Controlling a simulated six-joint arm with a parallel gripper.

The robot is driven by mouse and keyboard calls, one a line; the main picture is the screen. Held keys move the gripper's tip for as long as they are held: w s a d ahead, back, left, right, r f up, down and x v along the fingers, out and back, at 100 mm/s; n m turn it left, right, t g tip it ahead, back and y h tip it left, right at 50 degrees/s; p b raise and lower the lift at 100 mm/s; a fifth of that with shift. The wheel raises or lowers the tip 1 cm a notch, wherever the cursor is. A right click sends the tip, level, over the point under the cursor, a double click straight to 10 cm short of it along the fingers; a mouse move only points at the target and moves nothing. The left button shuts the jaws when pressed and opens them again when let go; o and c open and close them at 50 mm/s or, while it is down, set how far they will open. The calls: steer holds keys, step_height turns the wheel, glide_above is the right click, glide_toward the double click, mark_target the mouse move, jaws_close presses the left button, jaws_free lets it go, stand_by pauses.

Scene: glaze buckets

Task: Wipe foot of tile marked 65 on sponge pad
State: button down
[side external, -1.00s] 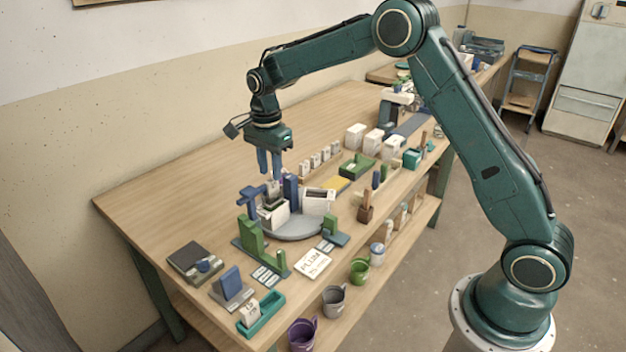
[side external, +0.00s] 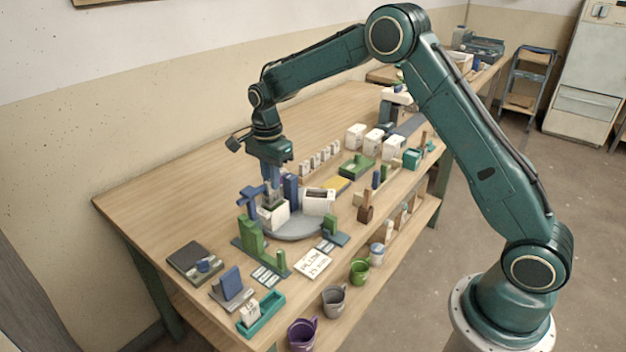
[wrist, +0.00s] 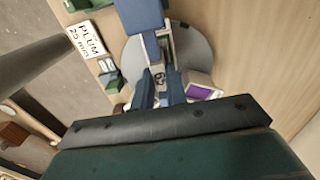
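My gripper (side external: 273,177) is lowered over a grey round turntable (side external: 297,230). In the wrist view, its two blue fingers (wrist: 160,90) stand on either side of a small pale tile with dark digits (wrist: 158,77) that look like 65. The tile's lower part is hidden. I cannot tell whether the fingers press on it or only flank it. In the side view, the tile is mostly hidden among a white box (side external: 272,215) and blue posts. A flat yellow pad (side external: 336,184), possibly the sponge pad, lies behind the turntable to the right.
A blue post (side external: 291,190) and a green stepped block (side external: 250,238) stand close to the gripper. A white box (side external: 319,201) is on the turntable. A PLUM card (side external: 313,263) lies in front. A teal tray (side external: 261,315) is at front left. The table's back left is clear.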

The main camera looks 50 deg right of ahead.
steer(key=shift+r, duration=0.15)
steer(key=shift+r, duration=3.6)
steer(key=shift+r, duration=0.1)
steer(key=shift+r, duration=0.2)
step_height(320, 180, up, 4)
steer(key=r, duration=0.1)
steer(key=s+d, duration=0.2)
steer(key=d, duration=2.5)
step_height(320, 180, down, 15)
steer(key=shift+r, duration=0.15)
